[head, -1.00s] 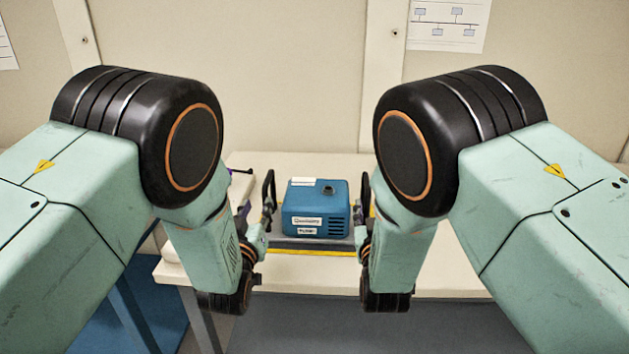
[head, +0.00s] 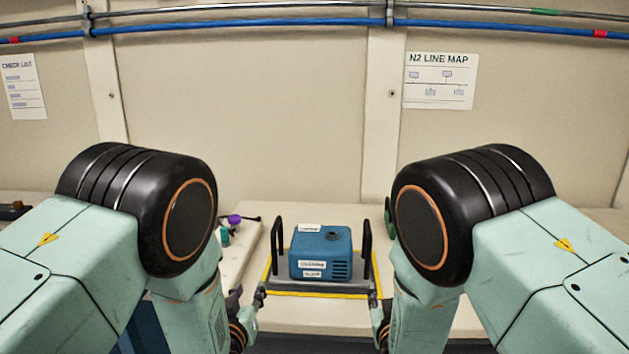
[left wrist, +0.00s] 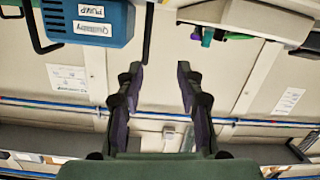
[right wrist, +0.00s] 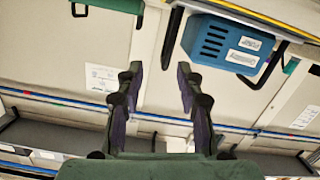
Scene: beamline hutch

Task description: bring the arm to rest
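A blue pump (head: 321,253) with white labels sits on a grey tray (head: 345,289) with a black upright handle at each side, on a pale table. The pump also shows, upside down, in the left wrist view (left wrist: 88,22) and the right wrist view (right wrist: 228,44). My left gripper (head: 260,298) is low at the tray's left side, near the left handle (head: 278,246). My right gripper (head: 377,299) is low at the right side, near the right handle (head: 366,246). Both wrist views show spread fingers with nothing held between them. My arm links partly hide both grippers in the head view.
A yellow outline (head: 312,294) surrounds the tray on the table (head: 300,323). Purple (head: 236,219) and teal (head: 224,236) items lie to the left. Blue piping (head: 250,23) runs along the wall behind.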

